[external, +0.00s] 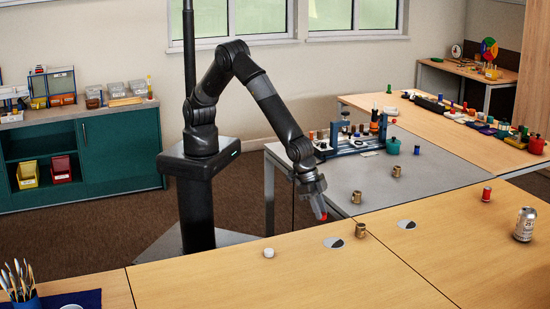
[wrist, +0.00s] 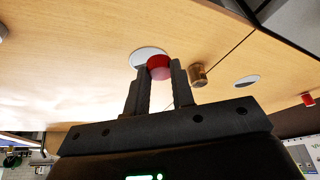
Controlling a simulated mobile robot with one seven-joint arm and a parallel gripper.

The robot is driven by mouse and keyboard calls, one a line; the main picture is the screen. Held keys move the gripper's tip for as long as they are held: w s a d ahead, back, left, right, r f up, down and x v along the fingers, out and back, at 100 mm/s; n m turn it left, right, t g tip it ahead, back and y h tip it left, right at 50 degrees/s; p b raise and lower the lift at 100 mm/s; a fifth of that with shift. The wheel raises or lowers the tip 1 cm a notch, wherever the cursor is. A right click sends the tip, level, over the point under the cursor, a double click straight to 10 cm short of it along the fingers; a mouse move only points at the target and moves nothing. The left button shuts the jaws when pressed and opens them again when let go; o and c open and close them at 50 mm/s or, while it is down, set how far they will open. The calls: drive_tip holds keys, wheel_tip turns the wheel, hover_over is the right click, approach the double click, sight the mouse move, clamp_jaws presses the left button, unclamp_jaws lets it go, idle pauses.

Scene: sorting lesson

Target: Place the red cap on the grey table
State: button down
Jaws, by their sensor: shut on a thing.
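My gripper (external: 318,205) is shut on a red cap (external: 321,213), whose lower end shows below the fingers. In the wrist view the red cap (wrist: 159,62) sits between the two fingertips of my gripper (wrist: 158,78). The gripper is above the back edge of the near wooden table, left of the grey table (external: 375,182). Where exactly it hangs over the edges is hard to tell. The grey table stands behind the near wooden table and carries a blue rack and small brass-coloured cylinders.
A blue rack (external: 352,143) and green pot (external: 393,147) stand toward the grey table's back. Its middle has bare room.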

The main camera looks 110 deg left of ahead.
drive_tip(key=s+d+r, duration=0.4)
drive_tip(key=s+r, duration=0.1)
drive_tip(key=s, duration=0.1)
drive_tip(key=shift+s+d, duration=0.3)
drive_tip(key=shift+d, duration=0.05)
